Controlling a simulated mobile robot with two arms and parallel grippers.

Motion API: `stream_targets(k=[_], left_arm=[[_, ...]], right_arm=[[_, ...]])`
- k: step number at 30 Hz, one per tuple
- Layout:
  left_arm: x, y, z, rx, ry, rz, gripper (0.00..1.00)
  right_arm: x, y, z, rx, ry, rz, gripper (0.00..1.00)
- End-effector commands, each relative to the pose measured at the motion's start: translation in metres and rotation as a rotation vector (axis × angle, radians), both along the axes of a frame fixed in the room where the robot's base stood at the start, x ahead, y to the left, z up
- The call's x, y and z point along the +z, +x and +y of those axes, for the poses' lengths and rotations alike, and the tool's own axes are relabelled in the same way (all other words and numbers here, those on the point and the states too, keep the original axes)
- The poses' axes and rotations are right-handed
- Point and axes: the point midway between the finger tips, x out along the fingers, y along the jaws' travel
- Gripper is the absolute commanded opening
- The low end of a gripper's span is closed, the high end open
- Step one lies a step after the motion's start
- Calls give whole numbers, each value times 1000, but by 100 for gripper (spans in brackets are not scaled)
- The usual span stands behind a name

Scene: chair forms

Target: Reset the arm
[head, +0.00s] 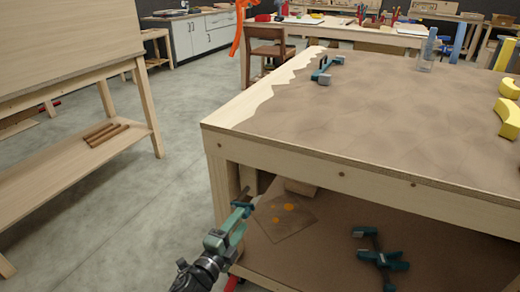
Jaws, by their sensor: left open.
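My left gripper (240,211) is in the lower middle of the head view, beside the near leg of the wooden workbench (330,170). Its dark wrist comes up from the bottom edge, and greenish parts show at its end. It is open, and I see nothing held between its fingers. My right gripper is not in view.
A wooden stand (75,190) at left holds several sticks (106,133). Grey floor (170,185) between is clear. A chair (270,48) stands behind.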

Motion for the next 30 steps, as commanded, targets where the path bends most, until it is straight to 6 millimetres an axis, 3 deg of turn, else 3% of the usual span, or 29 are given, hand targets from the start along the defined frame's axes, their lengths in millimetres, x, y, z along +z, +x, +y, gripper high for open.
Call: stream_targets(k=[4, 8, 12, 16, 21, 30], left_arm=[[-5, -7, 11, 57, -60, 58, 46], [-20, -29, 38, 206, -218, 218, 46], [-51, -85, 73, 438, -465, 490, 46], [-75, -148, 92, 631, -654, 730, 46], [-89, -212, 98, 790, -786, 939, 46], [-91, -298, 96, 981, -904, 1190, 46]], right_arm=[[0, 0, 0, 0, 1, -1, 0], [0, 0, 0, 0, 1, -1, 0], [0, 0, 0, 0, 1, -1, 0], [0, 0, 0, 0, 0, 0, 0], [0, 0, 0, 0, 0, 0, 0], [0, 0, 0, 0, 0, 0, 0]])
